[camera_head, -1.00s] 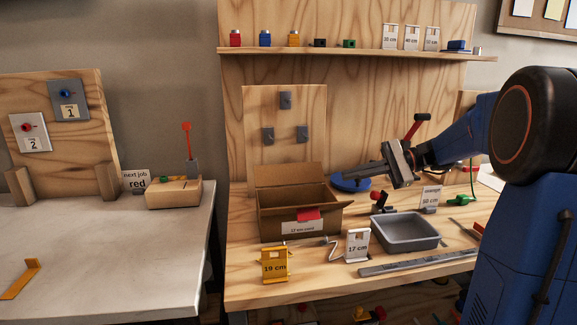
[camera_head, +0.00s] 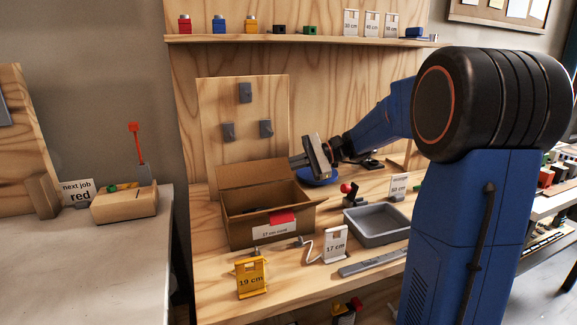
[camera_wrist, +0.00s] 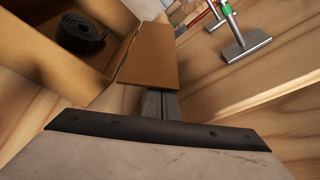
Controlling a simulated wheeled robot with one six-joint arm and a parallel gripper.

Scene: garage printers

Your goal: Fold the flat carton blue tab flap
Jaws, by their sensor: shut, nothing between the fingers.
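The open brown carton (camera_head: 237,224) stands on the wooden bench in the head view, with a red tab (camera_head: 283,218) and a white label on its front. I see no blue tab on it in either view. My gripper (camera_head: 293,161) is above and behind the carton's right side, fingers pointing left. In the wrist view my gripper (camera_wrist: 160,104) is shut and empty, its fingertips at the near edge of a brown carton flap (camera_wrist: 148,58). I cannot tell whether they touch it. A dark coil (camera_wrist: 82,32) lies inside the carton.
A grey tray (camera_head: 377,236), a 17 cm card (camera_head: 335,247) and a yellow 19 cm stand (camera_head: 252,280) are to the right and front. A board with grey hooks (camera_head: 245,130) rises behind.

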